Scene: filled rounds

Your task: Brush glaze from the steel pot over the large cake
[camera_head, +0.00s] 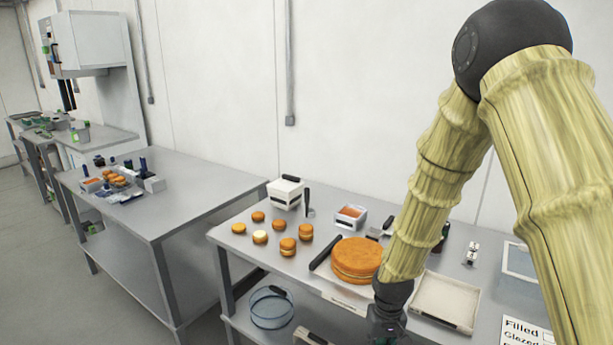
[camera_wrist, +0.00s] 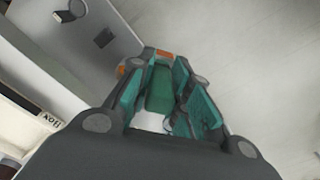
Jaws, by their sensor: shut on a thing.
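The large cake (camera_head: 357,256), a round orange layered cake, lies on a pale board (camera_head: 343,286) near the table's front edge. A small steel container with orange contents (camera_head: 350,217) stands behind it and may be the glaze pot. My gripper (camera_head: 386,335) is low in front of the cake, at the bottom of the head view and partly cut off. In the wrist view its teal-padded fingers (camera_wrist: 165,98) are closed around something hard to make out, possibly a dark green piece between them. I cannot make out a brush tip.
Several small round cakes (camera_head: 288,246) stand left of the large cake. A dark-handled tool (camera_head: 326,252) lies beside it. A pale tray (camera_head: 445,300) is at right, with a sign (camera_head: 524,332) near it. A white box (camera_head: 285,192) stands at the back. Another table (camera_head: 190,195) is at left.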

